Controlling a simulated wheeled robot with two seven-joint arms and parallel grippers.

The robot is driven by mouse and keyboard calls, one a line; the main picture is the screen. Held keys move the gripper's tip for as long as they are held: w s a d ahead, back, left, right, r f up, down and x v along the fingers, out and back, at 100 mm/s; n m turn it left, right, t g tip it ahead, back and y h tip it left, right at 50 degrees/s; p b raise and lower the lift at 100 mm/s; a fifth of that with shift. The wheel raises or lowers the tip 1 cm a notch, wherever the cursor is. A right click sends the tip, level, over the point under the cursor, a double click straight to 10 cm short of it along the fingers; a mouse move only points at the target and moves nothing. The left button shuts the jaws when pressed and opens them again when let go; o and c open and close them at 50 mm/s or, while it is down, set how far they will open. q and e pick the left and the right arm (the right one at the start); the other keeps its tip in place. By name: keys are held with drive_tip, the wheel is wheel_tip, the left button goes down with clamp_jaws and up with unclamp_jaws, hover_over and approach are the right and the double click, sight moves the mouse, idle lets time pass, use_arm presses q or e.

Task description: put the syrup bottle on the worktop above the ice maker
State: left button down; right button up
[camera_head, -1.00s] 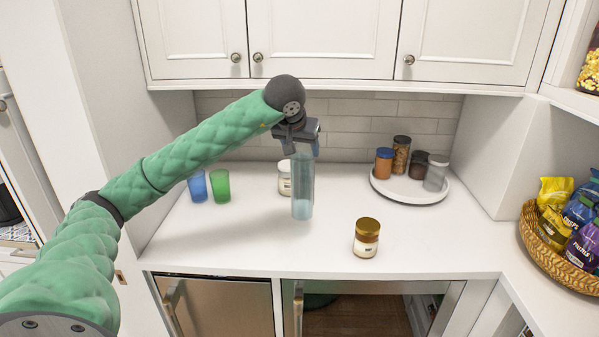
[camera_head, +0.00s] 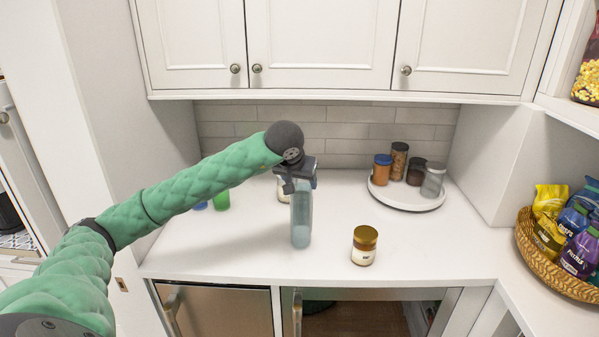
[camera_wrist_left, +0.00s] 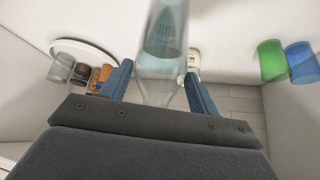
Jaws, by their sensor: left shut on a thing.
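My left gripper (camera_head: 297,180) is shut on a clear, pale blue-grey bottle (camera_head: 301,222), taken as the syrup bottle, gripping its upper part. The bottle hangs upright, low over or on the white worktop (camera_head: 233,251); I cannot tell whether its base touches. In the left wrist view the bottle (camera_wrist_left: 165,40) is between the blue fingers (camera_wrist_left: 160,85). Below the worktop's front are a steel-fronted appliance (camera_head: 222,312) at left and an open-fronted bay (camera_head: 355,318) at right; which is the ice maker I cannot tell. My right gripper is out of view.
A gold-lidded jar (camera_head: 364,246) stands right of the bottle. Another white jar (camera_head: 283,191) is partly hidden behind the gripper. Blue and green cups (camera_head: 222,201) are at left, partly behind my arm. A round white tray (camera_head: 405,201) holds several jars. A snack basket (camera_head: 550,262) is far right.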

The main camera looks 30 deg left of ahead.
use_arm(q)
drive_tip(key=shift+f, duration=0.65)
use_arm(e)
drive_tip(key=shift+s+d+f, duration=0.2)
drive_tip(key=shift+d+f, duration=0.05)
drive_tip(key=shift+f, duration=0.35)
use_arm(q)
drive_tip(key=shift+f, duration=0.1)
drive_tip(key=c, duration=0.6)
unclamp_jaws()
drive_tip(key=shift+o, duration=1.1)
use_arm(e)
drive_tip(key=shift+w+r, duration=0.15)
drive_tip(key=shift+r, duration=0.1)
